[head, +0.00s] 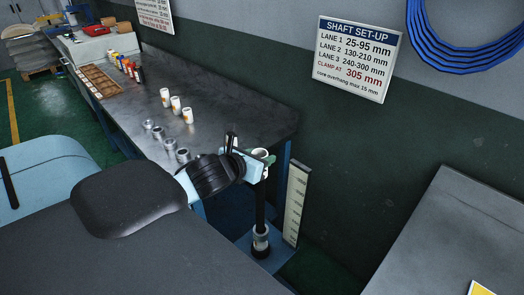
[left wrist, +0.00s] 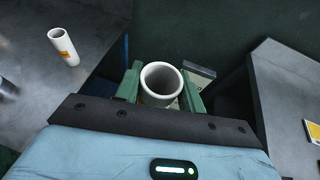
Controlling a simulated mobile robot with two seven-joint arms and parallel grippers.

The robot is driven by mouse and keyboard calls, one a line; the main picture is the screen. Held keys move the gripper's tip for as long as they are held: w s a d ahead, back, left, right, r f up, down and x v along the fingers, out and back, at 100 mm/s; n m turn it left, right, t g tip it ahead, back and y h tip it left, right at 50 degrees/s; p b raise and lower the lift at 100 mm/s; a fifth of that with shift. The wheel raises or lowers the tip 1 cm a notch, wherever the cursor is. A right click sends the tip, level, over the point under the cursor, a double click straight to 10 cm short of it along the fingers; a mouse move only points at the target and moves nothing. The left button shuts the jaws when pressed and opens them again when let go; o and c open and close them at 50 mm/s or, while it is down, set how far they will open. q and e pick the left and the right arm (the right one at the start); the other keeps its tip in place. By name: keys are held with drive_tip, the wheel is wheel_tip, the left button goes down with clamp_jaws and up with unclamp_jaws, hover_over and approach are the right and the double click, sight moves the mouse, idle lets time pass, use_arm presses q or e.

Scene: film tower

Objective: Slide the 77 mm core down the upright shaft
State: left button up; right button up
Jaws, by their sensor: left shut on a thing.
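My left gripper (head: 262,160) is shut on a white core (head: 262,153), directly above the dark upright shaft (head: 261,205) in the head view. In the left wrist view the core (left wrist: 160,101) stands between the green fingers of the left gripper (left wrist: 161,90), its round opening facing the camera. No shaft tip shows inside the opening, and I cannot tell whether the core is around the shaft top or just above it. Light and metallic pieces (head: 261,238) sit around the shaft's foot. My right gripper is not in view.
A pale graduated scale (head: 296,205) stands right of the shaft. The dark workbench (head: 230,112) close behind holds white cores (head: 187,116) with orange labels and several metal rings (head: 170,145). A grey surface (head: 450,240) lies at right. The sign (head: 353,58) lists lane ranges and "clamp at 305 mm".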

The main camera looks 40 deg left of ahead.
sight(258, 217)
use_arm(q)
drive_tip(key=shift+f+b, duration=0.3)
drive_tip(key=shift+f, duration=1.1)
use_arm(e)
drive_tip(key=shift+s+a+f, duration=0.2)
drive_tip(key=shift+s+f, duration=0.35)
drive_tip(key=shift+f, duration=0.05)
use_arm(q)
drive_tip(key=shift+f, duration=0.1)
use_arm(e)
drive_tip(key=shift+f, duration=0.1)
